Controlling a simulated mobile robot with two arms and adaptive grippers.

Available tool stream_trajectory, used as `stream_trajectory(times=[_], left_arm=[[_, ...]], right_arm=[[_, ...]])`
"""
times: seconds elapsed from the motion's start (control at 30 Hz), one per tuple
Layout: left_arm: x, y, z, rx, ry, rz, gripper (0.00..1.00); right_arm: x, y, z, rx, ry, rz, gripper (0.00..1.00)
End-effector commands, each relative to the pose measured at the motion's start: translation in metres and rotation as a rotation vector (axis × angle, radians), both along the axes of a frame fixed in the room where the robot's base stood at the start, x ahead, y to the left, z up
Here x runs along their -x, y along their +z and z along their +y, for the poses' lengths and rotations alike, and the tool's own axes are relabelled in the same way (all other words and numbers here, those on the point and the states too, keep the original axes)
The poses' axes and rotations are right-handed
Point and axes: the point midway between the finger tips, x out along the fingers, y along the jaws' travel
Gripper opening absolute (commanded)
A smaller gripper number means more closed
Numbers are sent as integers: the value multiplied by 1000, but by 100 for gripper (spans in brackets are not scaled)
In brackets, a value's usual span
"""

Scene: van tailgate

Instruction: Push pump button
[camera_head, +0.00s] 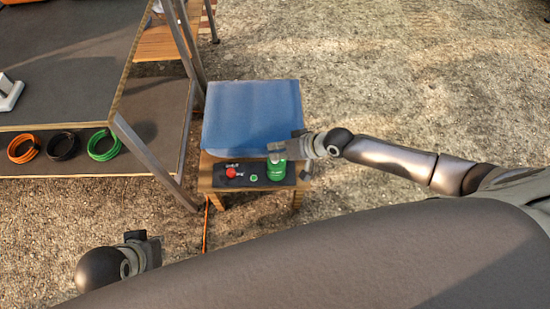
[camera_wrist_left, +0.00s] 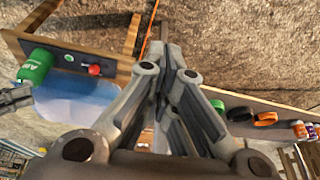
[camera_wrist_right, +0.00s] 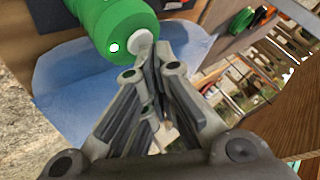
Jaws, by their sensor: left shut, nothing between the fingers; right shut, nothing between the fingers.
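A dark control panel (camera_head: 215,180) on a small wooden stand carries a red button (camera_head: 231,172) and a small green button (camera_head: 254,177). A green bottle (camera_head: 276,171) stands at the panel's right end. My right gripper (camera_head: 277,151) is shut and empty above and beside the bottle's top. In the right wrist view its tips lie close to the bottle's white top (camera_wrist_right: 141,43); I cannot tell whether they touch. My left gripper (camera_head: 136,236) is shut and empty, low on the left, away from the stand. The left wrist view also shows the red button (camera_wrist_left: 94,70) and green button (camera_wrist_left: 69,57).
A metal-framed table (camera_head: 70,70) with a lower shelf stands left, with orange, black and green coils (camera_head: 104,145) on the shelf. An orange cable (camera_head: 206,230) runs down beside the stand. Gravel ground is open at right.

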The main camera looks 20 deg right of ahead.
Motion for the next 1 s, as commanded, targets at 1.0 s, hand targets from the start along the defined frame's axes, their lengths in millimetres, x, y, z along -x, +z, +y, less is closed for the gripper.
stream_trajectory(times=[1.0], left_arm=[[-6,-13,-1,0,-1,9,0]], right_arm=[[0,6,0,0,1,1,0]])
